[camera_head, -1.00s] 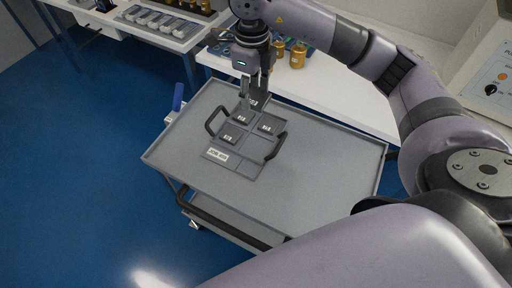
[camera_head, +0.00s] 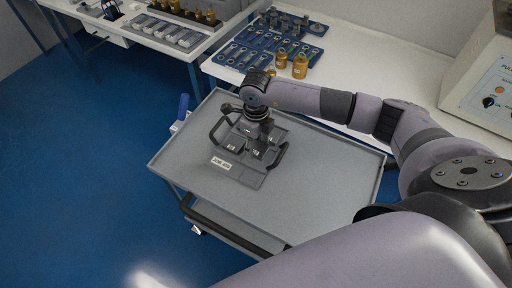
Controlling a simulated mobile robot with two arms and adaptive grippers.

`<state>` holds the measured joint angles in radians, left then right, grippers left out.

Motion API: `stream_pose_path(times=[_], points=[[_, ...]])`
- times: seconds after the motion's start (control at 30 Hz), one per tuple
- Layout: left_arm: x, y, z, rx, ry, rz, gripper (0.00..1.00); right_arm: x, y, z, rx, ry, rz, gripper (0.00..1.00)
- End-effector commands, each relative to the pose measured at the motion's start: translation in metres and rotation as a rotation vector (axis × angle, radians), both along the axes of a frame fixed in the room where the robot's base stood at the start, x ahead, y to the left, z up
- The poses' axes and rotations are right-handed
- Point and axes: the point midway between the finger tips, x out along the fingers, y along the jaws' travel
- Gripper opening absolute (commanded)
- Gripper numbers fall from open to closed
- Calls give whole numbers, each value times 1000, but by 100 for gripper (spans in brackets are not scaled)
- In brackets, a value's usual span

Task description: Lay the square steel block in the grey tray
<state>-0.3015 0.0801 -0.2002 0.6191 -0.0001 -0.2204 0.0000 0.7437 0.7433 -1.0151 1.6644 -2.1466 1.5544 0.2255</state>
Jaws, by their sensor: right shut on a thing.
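The grey tray (camera_head: 247,180) lies on top of the grey cart, with a black handle on each side and a white label at its front. My right gripper (camera_head: 256,150) points down over the tray and is shut on a square steel block (camera_head: 254,154), partly hidden under it. The block is low at the right compartment behind the label; I cannot tell whether it touches the tray floor. Another block (camera_head: 231,148) sits in the compartment to its left. My gripper hides the rear compartments. My left gripper is not in view.
The cart top (camera_head: 325,185) is bare to the right of the tray. Behind it, a white bench holds a blue mat (camera_head: 262,48) with small parts and brass-coloured weights (camera_head: 299,66). A tester (camera_head: 485,85) stands at the right.

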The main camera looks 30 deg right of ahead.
Motion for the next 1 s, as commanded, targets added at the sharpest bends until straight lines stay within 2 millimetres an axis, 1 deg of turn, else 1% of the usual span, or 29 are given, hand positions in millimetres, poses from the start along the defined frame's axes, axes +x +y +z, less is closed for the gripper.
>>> stream_pose_path(times=[0.1,0.2,0.47,0.6,0.63,0.9,1.0], points=[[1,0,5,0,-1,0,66,-1,0,-18,0,4,1,4],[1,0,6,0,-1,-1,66,-1,0,-28,0,4,0,4],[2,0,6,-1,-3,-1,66,0,0,-31,0,0,1,4],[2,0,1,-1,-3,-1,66,0,0,-36,-1,1,1,4],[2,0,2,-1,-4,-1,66,-1,0,-35,0,2,1,48],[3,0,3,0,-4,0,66,-1,0,-34,-1,3,1,66],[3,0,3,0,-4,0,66,-1,0,-34,0,4,2,66]])
